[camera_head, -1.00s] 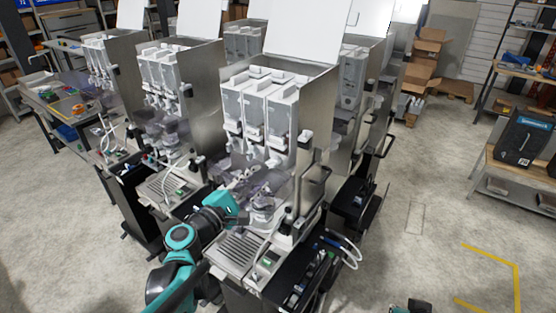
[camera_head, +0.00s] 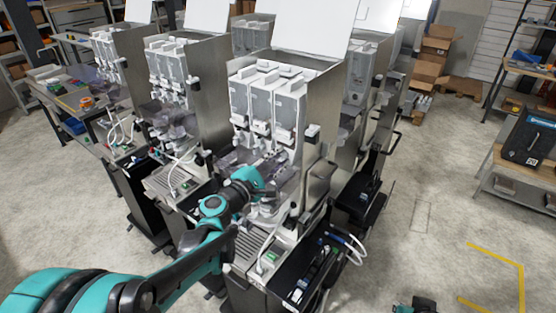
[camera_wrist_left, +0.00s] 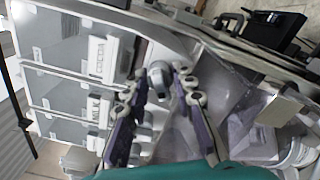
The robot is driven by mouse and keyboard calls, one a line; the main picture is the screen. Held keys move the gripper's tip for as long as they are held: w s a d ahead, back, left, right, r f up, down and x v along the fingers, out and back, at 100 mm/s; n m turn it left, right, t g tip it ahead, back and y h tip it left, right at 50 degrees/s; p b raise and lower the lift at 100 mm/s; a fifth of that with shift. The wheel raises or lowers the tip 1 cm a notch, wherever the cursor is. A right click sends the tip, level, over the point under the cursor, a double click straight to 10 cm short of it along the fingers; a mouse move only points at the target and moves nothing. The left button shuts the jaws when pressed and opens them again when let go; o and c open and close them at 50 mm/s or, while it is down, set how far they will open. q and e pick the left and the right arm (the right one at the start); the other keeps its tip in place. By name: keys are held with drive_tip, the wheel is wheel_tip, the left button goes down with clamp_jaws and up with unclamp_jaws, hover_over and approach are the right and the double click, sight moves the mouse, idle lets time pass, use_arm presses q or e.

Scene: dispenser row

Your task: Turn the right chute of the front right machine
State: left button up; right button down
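The front right machine (camera_head: 318,120) has a row of grey canisters with white chutes below them. In the left wrist view its canisters (camera_wrist_left: 65,62) appear sideways, with one label reading COCOA and another MILK. The chute at the COCOA end, the right chute (camera_wrist_left: 158,76), shows as a grey-white rounded nozzle. My left gripper (camera_wrist_left: 161,84) is open, its two purple-padded fingers on either side of this chute. Contact cannot be told. In the head view my left gripper (camera_head: 268,182) is at the machine's front, under the canisters, largely hidden by my wrist.
The machine's drip tray (camera_head: 247,247) and a black side shelf (camera_head: 305,278) lie below my wrist. Another machine (camera_head: 203,95) stands close on the left. A dark teal-marked piece at the bottom edge is too cropped to identify.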

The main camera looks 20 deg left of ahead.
use_arm(q)
drive_tip(key=shift+m, duration=0.3)
clamp_jaws()
drive_tip(key=m+b, duration=0.1)
drive_tip(key=m, duration=1)
drive_tip(key=shift+m, duration=0.4)
drive_tip(key=m+b, duration=0.1)
drive_tip(key=m, duration=0.4)
drive_tip(key=shift+s, duration=0.1)
drive_tip(key=m, duration=0.6)
drive_tip(key=shift+m, duration=0.3)
drive_tip(key=o, duration=0.7)
unclamp_jaws()
